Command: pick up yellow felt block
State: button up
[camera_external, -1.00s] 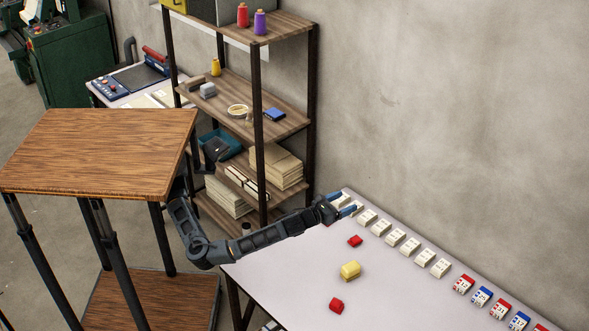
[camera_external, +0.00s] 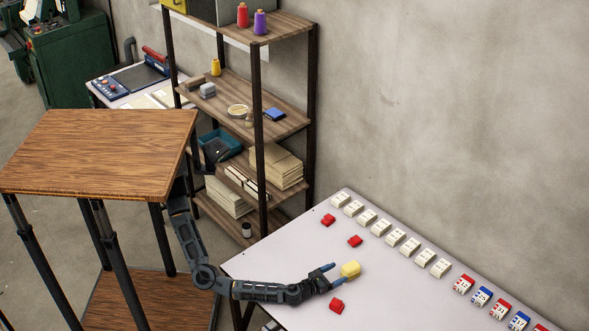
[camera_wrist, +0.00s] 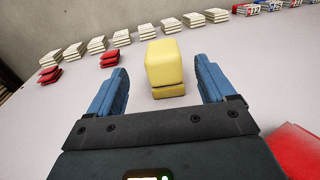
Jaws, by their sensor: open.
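The yellow felt block (camera_external: 350,269) lies on the white table, between two red pieces. In the wrist view the yellow block (camera_wrist: 164,66) stands straight ahead, between and just beyond my blue fingertips. My gripper (camera_external: 333,274) is open and low over the table, with its fingers pointing at the block. In the wrist view my gripper (camera_wrist: 160,78) shows its two fingers spread wider than the block, with nothing held between them. I cannot tell from the pictures whether a finger touches the block.
A red piece (camera_external: 336,305) lies close to my gripper on its near side. Two more red pieces (camera_external: 355,240) (camera_external: 328,220) lie toward the back left. A row of white blocks (camera_external: 393,237) and red and blue blocks (camera_external: 482,296) lines the wall edge. The white table (camera_external: 290,255) is otherwise clear.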

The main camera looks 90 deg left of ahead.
aim_at(351, 268)
jog(key=shift+w+a+f, duration=0.1)
jog(key=shift+w+f, duration=0.05)
jog(key=shift+f, duration=0.3)
jog(key=shift+w+a, duration=0.2)
jog(key=shift+w, duration=0.05)
jog(key=b+x, duration=0.1)
jog(key=x, duration=0.5)
jog(key=shift+d+b, duration=0.1)
jog(key=shift+b, duration=0.3)
jog(key=shift+w, duration=0.45)
jog(key=c, duration=1.1)
jog(key=shift+o, duration=0.2)
jog(key=shift+r, duration=0.2)
